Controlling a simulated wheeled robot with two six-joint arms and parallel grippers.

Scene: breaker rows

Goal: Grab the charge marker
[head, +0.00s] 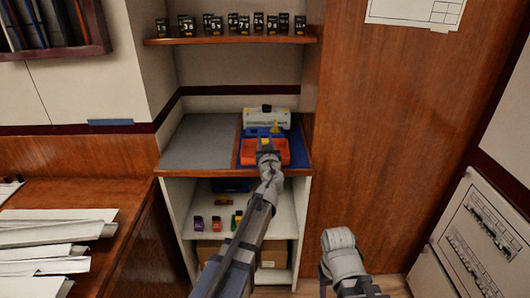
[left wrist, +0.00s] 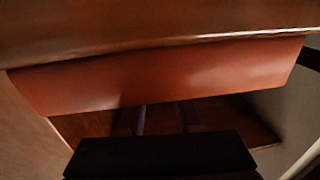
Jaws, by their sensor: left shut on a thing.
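My left gripper (head: 265,148) reaches over the orange tray (head: 284,158) on the cabinet's counter. It is shut on a small yellowish piece, which I take for the charge marker; the fingers and wrist hide most of it. Another yellow piece (head: 275,128) stands just behind the gripper, near the tray's back. In the left wrist view, a dark block fills the bottom centre and the held piece cannot be made out. A reddish-orange panel (left wrist: 165,75) crosses that view under a brown edge.
A white device (head: 267,117) stands behind the tray on a blue mat (head: 297,143). A grey mat (head: 199,143) lies clear at left. Black numbered blocks line the upper shelf (head: 230,40). Small coloured blocks (head: 217,223) and a cardboard box (head: 212,250) are below. A wooden panel (head: 400,130) rises at right.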

